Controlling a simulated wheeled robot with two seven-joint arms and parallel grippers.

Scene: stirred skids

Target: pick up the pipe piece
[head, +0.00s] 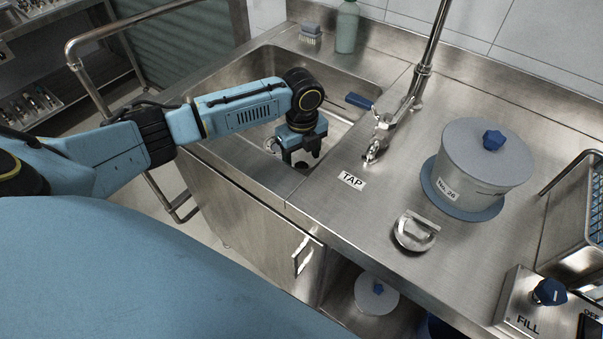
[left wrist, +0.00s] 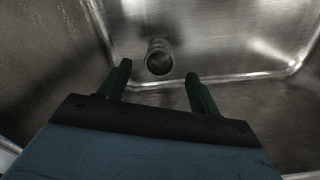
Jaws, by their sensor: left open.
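The pipe piece (left wrist: 159,57) is a short grey metal tube in the sink. In the left wrist view its round open end faces the camera, beyond and between my fingertips. My left gripper (left wrist: 158,71) is open, with its two dark fingers spread apart and nothing held. In the head view, my left gripper (head: 302,157) points down into the sink basin. A bit of round metal shows just left of it and may be the pipe piece; my gripper partly hides that spot. My right gripper is not in view.
The steel sink (head: 350,112) has raised walls around my gripper. A lidded grey pot (head: 477,170) and a metal handled piece (head: 415,232) sit on the counter. A green bottle (head: 347,27) stands behind.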

